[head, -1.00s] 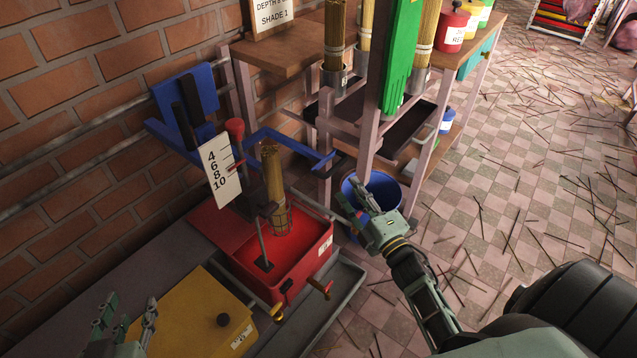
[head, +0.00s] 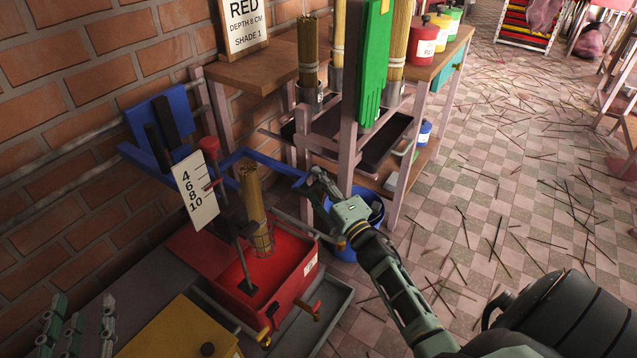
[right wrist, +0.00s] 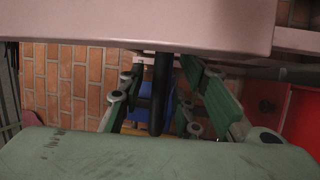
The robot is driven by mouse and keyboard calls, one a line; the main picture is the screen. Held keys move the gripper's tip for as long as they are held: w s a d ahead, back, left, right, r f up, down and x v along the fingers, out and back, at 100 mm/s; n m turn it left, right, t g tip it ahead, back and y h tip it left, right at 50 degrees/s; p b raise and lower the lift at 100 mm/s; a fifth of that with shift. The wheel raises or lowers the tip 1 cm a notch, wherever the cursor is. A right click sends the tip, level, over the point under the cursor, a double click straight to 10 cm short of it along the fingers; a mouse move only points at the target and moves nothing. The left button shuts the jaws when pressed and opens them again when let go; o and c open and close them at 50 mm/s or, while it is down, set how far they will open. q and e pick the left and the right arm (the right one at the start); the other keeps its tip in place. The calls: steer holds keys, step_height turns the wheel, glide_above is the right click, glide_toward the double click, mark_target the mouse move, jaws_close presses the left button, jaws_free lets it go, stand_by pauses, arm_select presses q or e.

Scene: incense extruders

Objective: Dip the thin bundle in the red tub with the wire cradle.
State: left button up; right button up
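A tan bundle of sticks (head: 252,195) stands slightly tilted in the wire cradle (head: 263,241) over the red tub (head: 225,287); whether its lower end touches the liquid I cannot tell. A lever with a red knob (head: 210,146) rises beside the number card (head: 194,190). My right gripper (head: 320,181) is open near the end of the blue arm (head: 262,160), right of the bundle. In the right wrist view its fingers (right wrist: 163,105) are spread, with a dark upright bar showing between them. My left gripper (head: 82,322) is open and empty at the lower left.
A yellow tub (head: 180,332) is in front of the red one. More bundles (head: 308,50) stand in cups on the bench.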

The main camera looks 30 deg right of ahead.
steer(key=shift+c, duration=0.4)
jaws_close()
steer(key=shift+r, duration=0.1)
